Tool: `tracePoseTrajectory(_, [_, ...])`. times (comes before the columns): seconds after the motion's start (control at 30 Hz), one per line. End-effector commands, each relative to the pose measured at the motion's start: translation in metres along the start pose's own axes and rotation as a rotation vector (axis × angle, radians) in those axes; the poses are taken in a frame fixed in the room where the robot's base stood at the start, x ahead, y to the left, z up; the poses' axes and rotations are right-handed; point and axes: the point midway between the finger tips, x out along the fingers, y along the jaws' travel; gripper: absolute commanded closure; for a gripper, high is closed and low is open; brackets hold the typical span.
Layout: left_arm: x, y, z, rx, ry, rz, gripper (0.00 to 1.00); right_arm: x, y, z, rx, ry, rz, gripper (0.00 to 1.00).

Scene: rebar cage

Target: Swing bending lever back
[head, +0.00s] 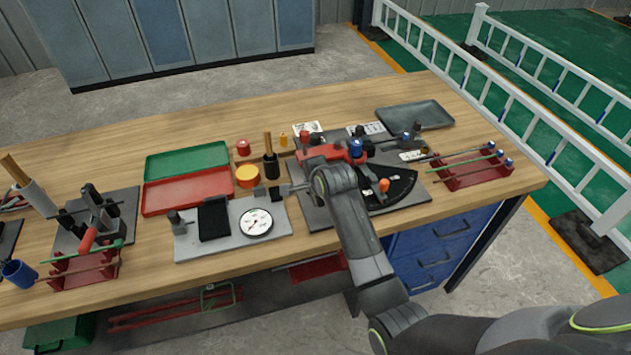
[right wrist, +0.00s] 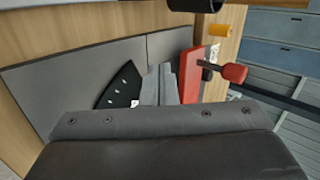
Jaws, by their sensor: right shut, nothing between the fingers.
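The bending rig stands on a grey plate (head: 312,214) at the middle right of the bench. Its red lever bar (head: 330,153) lies across the back of the plate, with a red knob (head: 304,137) at its left end. A black quarter-circle dial (head: 402,186) with an orange knob (head: 384,184) lies in front. In the right wrist view, the red bar (right wrist: 191,76) and knob (right wrist: 235,73) are right of my right gripper (right wrist: 159,80). Its fingers are shut and empty, over the plate near the dial (right wrist: 122,88). My left gripper is not in view.
Left of the rig are a dial gauge (head: 256,222), a red tray (head: 187,192) and a green tray (head: 187,160). A red rack with rods (head: 470,172) stands to the right, a dark tray (head: 414,115) behind. Bare wood shows along the back.

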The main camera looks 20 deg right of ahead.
Motion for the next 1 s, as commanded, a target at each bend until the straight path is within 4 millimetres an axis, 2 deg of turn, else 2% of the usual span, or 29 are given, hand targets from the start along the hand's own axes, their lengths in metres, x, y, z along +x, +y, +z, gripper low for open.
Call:
tracePoseTrajectory(0.13, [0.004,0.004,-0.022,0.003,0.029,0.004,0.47,-0.022,0.001,0.003,0.003,-0.002,-0.002,1.0])
tracePoseTrajectory(0.23, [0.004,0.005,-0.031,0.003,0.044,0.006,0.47,-0.035,0.001,0.003,0.002,-0.001,-0.002,1.0])
tracePoseTrajectory(0.5, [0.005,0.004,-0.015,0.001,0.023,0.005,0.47,-0.06,0.001,0.005,0.002,-0.001,0.0,1.0])
tracePoseTrajectory(0.77, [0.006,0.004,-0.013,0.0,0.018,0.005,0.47,-0.065,0.001,0.005,0.0,0.0,0.003,1.0])
tracePoseTrajectory(0.87, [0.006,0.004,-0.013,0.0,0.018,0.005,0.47,-0.066,0.012,-0.001,-0.029,0.008,0.015,1.0])
tracePoseTrajectory(0.97, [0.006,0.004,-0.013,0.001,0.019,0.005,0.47,-0.073,0.043,-0.016,-0.12,0.027,0.055,1.0])
tracePoseTrajectory(1.0, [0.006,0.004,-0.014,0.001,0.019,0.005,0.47,-0.078,0.061,-0.024,-0.176,0.036,0.079,1.0])
